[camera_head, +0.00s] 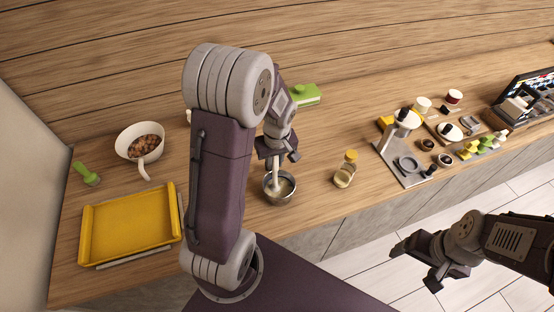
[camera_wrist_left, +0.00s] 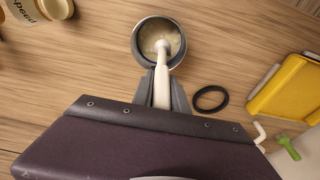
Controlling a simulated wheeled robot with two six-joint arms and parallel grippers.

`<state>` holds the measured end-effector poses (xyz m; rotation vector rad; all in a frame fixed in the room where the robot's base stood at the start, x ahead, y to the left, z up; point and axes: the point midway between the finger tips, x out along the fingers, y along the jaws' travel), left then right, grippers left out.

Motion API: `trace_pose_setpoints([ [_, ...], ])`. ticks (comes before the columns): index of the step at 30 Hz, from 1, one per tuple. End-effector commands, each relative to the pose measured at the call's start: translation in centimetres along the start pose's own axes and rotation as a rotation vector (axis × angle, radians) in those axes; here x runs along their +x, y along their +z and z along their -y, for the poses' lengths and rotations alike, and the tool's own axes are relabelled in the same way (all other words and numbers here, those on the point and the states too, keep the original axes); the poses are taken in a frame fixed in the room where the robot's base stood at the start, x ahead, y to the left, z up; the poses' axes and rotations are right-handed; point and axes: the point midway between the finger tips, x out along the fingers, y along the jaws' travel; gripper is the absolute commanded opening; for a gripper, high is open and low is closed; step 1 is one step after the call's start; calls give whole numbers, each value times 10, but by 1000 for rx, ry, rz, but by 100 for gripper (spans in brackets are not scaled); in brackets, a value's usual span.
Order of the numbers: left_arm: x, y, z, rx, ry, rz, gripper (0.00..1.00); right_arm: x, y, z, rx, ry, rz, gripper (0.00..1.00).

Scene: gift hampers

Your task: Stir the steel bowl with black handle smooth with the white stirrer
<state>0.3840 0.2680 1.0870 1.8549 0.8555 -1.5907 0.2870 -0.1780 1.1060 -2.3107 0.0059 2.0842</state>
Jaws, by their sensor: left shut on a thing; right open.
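The steel bowl (camera_head: 284,196) stands on the counter near its front edge, in the middle of the head view. It holds a pale, lumpy-looking mixture, seen from above in the left wrist view (camera_wrist_left: 137,47). My left gripper (camera_head: 277,158) is above the bowl, shut on the white stirrer (camera_wrist_left: 161,75). The stirrer's lower end is inside the bowl, in the mixture. A black ring shape (camera_wrist_left: 211,99), possibly the bowl's handle, lies beside the bowl in the left wrist view. My right gripper (camera_head: 418,266) is open and empty, out past the counter's front edge.
A yellow tray (camera_head: 88,232) and a white pot of brown pieces (camera_head: 128,134) are on the left. A green-handled tool (camera_head: 86,174) lies by them. A jar (camera_head: 345,172) stands right of the bowl. A green box (camera_head: 306,95) is behind. A grey stand (camera_head: 393,160) is further right.

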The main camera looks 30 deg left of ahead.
Motion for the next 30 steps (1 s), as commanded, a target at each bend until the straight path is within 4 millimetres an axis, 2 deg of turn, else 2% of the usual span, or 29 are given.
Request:
trace_pose_setpoints([
  [16, -2, 11, 5, 1, 0, 0, 0, 3, 0, 0, 0, 0, 0, 80],
  [23, -3, 22, 0, 3, 1, -1, 0, 8, 1, 0, 0, 0, 0, 80],
  [30, -3, 22, -1, 1, 0, 0, 0, 7, 1, 0, 0, 0, 0, 80],
])
